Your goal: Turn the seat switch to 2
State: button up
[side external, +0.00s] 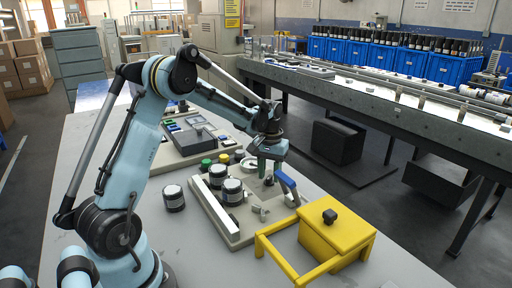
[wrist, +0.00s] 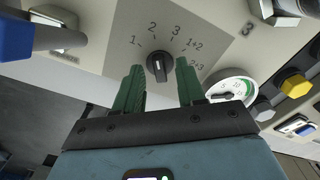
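The seat switch (wrist: 158,66) is a small black rotary knob on a pale panel plate, in the middle of the wrist view. The marks 1, 2, 3, 1+2 and 2+3 run in an arc above and right of it. A light line on the knob stands nearly upright in the picture; I cannot tell which mark it points to. My gripper (wrist: 159,70) has its two green fingers apart, one on each side of the knob, with visible gaps. In the side view my gripper (side external: 268,173) points down over the panel, and the knob cannot be made out there.
A round dial gauge (wrist: 231,88) sits right of the knob, with a yellow button (wrist: 294,84) beyond. A blue handle (wrist: 15,38) is at the left. In the side view a yellow box (side external: 338,235) stands in front, and dark round parts (side external: 232,190) stand left of the gripper.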

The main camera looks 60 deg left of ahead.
aim_at(270, 177)
notch_tip(270, 177, up, 12)
dwell(0.5)
jog(key=shift+f, duration=0.1)
jog(key=s+d+m+t, duration=0.3)
jog(key=s+d, duration=0.3)
jog(key=d, duration=0.3)
jog(key=s+d+f+m+t, duration=0.1)
jog(key=s+d+m+t, duration=0.3)
jog(key=s+d, duration=0.3)
jog(key=shift+s+d+f, duration=0.3)
jog(key=shift+d, duration=0.75)
